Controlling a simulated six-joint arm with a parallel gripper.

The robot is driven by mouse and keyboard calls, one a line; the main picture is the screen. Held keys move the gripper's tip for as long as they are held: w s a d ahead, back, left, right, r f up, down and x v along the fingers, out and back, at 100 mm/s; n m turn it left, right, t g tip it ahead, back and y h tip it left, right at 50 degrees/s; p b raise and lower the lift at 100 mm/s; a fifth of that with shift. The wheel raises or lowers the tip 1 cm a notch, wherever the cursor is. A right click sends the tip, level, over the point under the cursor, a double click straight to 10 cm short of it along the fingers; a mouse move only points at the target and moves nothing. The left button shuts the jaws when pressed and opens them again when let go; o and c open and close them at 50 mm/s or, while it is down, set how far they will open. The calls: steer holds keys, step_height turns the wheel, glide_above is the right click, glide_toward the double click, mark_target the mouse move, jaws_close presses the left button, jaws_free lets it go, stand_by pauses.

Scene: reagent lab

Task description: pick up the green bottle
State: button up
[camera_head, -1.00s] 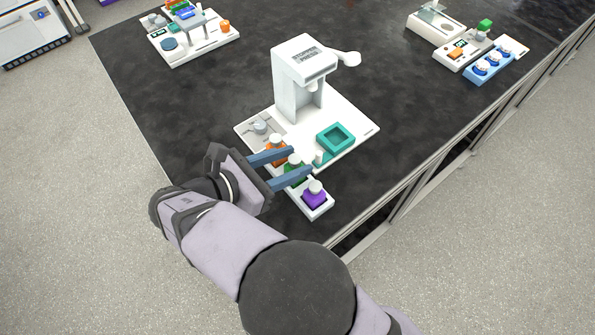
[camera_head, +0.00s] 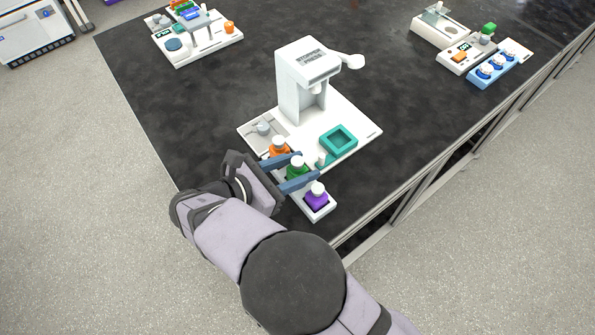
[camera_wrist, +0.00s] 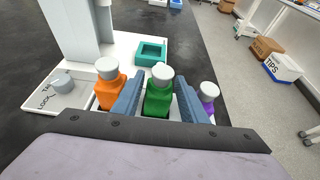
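The green bottle (camera_head: 297,170) has a white cap and stands upright in the middle of a white rack (camera_head: 319,215). In the wrist view the green bottle (camera_wrist: 158,98) stands between my two blue-grey fingers. My gripper (camera_head: 307,166) is open, with one finger on each side of the bottle; its fingers also show in the wrist view (camera_wrist: 160,92). The lower part of the bottle is partly hidden by the fingers and gripper body. I cannot tell whether either finger touches it.
An orange bottle (camera_head: 278,148) and a purple bottle (camera_head: 317,195) stand close outside the fingers in the same rack. A white device (camera_head: 302,80) with a teal tray (camera_head: 339,140) stands just beyond.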

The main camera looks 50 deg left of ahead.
steer(key=shift+p+x, duration=0.35)
steer(key=shift+x, duration=1.45)
steer(key=c, duration=0.8)
steer(key=shift+c, duration=0.5)
steer(key=shift+r, duration=0.1)
